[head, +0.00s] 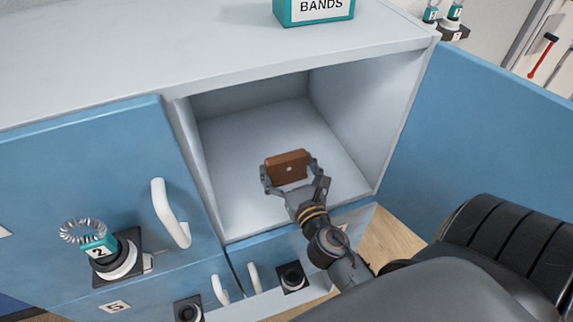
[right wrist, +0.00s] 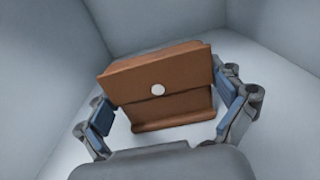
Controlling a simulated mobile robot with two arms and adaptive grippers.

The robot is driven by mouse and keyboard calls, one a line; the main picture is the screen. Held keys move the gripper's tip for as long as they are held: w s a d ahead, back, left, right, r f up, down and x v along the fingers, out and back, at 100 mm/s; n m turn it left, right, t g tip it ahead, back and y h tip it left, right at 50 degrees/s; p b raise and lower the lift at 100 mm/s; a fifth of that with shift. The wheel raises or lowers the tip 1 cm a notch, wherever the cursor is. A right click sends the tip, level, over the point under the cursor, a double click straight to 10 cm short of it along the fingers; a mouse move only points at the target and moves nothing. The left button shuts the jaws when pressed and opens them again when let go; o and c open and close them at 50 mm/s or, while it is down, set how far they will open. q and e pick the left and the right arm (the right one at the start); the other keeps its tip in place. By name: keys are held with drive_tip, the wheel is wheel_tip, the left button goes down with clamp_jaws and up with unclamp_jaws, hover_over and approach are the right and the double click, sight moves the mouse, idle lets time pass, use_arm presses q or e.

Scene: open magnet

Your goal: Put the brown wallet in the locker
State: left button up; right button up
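The brown wallet (head: 288,167) is inside the open locker (head: 230,140), with its clasp side facing out. My right gripper (head: 291,178) reaches in through the locker's front and is shut on the wallet, one finger at each side edge. In the right wrist view the wallet (right wrist: 165,88) sits slightly tilted between the blue finger pads of the right gripper (right wrist: 165,105). Whether the wallet touches the locker floor is hard to tell. My left gripper does not show.
The blue locker door (head: 480,130) stands open at the right. A teal box (head: 315,10) stands on top of the cabinet. Closed blue doors with white handles (head: 170,213) and a knob with a coiled ring (head: 105,252) are at the left. Locker space around the wallet is empty.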

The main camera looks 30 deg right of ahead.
drive_tip(key=shift+o, duration=0.2)
drive_tip(key=b+v, duration=0.6)
drive_tip(key=v, duration=0.4)
drive_tip(key=shift+s+a+f, duration=0.1)
drive_tip(key=shift+s+f, duration=0.1)
drive_tip(key=shift+s+a+r+b, duration=0.15)
drive_tip(key=shift+s+b, duration=0.1)
drive_tip(key=shift+s, duration=0.15)
drive_tip(key=shift+s+a+r+b, duration=0.1)
drive_tip(key=shift+s+r+b, duration=0.1)
drive_tip(key=shift+s, duration=0.15)
